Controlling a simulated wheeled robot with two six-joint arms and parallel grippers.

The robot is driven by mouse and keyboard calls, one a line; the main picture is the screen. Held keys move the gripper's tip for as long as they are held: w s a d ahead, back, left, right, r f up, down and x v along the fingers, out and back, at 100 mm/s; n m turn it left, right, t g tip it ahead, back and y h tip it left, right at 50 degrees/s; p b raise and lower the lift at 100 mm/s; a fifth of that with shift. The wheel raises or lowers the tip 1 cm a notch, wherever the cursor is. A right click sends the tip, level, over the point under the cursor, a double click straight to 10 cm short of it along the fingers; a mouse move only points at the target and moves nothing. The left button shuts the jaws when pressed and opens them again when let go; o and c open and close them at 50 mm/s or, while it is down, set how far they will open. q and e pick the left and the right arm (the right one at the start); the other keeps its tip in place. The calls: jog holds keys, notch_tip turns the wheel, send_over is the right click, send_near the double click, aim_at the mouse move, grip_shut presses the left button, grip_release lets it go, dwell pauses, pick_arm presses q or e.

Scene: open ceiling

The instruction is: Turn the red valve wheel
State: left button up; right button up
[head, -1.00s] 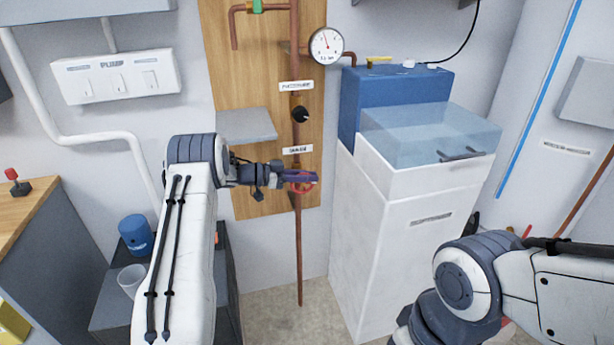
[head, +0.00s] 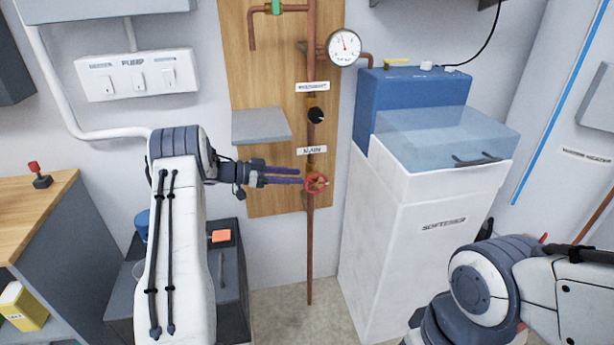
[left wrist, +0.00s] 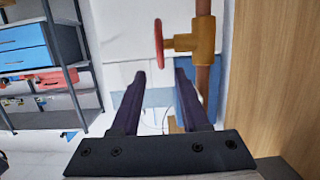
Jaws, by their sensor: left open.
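The red valve wheel (head: 316,183) sits on the copper pipe below the MAIN label, in front of the wooden board. In the left wrist view the wheel (left wrist: 159,43) shows edge-on, on a brass valve body (left wrist: 195,42), beyond the fingertips. My left gripper (head: 299,175) is open and empty, its fingers pointing right, just left of the wheel in the head view. In the left wrist view my left gripper (left wrist: 160,75) has a clear gap between its two fingers, and nothing is in it. My right arm is at the lower right; its gripper is out of view.
A black knob (head: 316,115) and a gauge (head: 344,47) are on the piping above. A grey shelf (head: 261,125) juts from the board at left. A white softener cabinet (head: 405,230) stands close on the right. Below the wheel is clear space.

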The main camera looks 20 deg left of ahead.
pick_arm(q)
jog(key=shift+v, duration=0.75)
